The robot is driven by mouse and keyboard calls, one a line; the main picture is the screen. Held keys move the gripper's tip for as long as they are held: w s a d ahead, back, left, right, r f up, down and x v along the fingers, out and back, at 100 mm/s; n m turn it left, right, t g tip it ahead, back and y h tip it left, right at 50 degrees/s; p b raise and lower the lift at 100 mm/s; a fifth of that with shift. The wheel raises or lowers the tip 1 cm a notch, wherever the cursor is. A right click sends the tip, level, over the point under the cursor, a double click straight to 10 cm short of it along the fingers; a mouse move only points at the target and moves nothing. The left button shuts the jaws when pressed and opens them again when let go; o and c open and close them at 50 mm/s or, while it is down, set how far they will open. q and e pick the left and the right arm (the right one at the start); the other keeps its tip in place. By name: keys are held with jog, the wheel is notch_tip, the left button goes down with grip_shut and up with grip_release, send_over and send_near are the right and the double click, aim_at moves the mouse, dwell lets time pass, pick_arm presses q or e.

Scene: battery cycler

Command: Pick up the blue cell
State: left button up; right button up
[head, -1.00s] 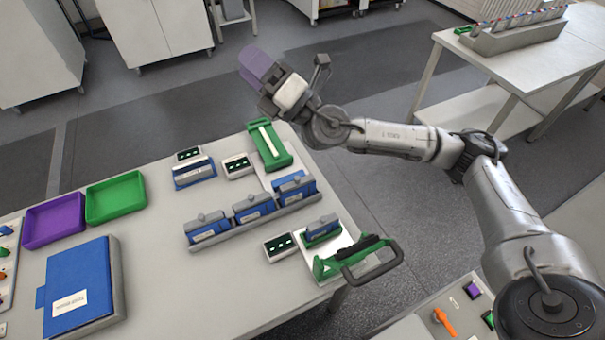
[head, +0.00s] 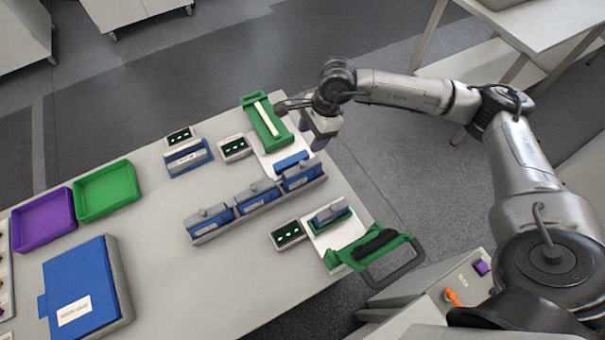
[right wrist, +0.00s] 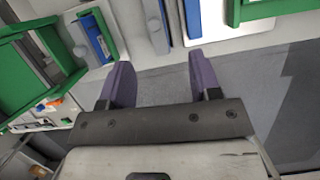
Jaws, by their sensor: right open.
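Several blue cells with grey tops show in the head view. Three sit in a grey rack, at the left (head: 208,221), middle (head: 257,195) and right (head: 300,175). One (head: 331,214) sits in the near green-handled fixture (head: 370,246), and a blue block (head: 291,160) lies at the far fixture (head: 264,119). Which one is meant I cannot tell. My right gripper (head: 317,142) points down beyond the table's right edge, open, empty and apart from the cells. In the right wrist view its purple fingers (right wrist: 160,80) are spread above the floor; a blue cell (right wrist: 92,38) shows ahead-left. My left gripper is out of view.
A blue case (head: 82,285), a purple tray (head: 43,222) and a green tray (head: 107,191) are on the left. Small indicator boxes (head: 287,234) stand beside the fixtures. The near fixture's handle overhangs the table edge. Bare table lies in front of the rack.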

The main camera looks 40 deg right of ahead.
aim_at(304, 168)
jog(key=shift+n+g, duration=0.3)
jog(key=shift+n, duration=0.1)
jog(key=x, duration=0.7)
jog(key=shift+s+d+f, duration=0.15)
jog(key=shift+d+f, duration=0.05)
jog(key=shift+f, duration=0.3)
jog(key=shift+d+p+x, duration=0.15)
jog(key=shift+p+x, duration=0.2)
jog(key=shift+x, duration=1.1)
jog(key=shift+d+p+x, duration=0.15)
jog(key=shift+p+x, duration=0.2)
jog(key=shift+x, duration=1.15)
jog(key=shift+s+f, duration=0.1)
jog(key=shift+s, duration=0.1)
jog(key=shift+c, duration=0.4)
grip_shut()
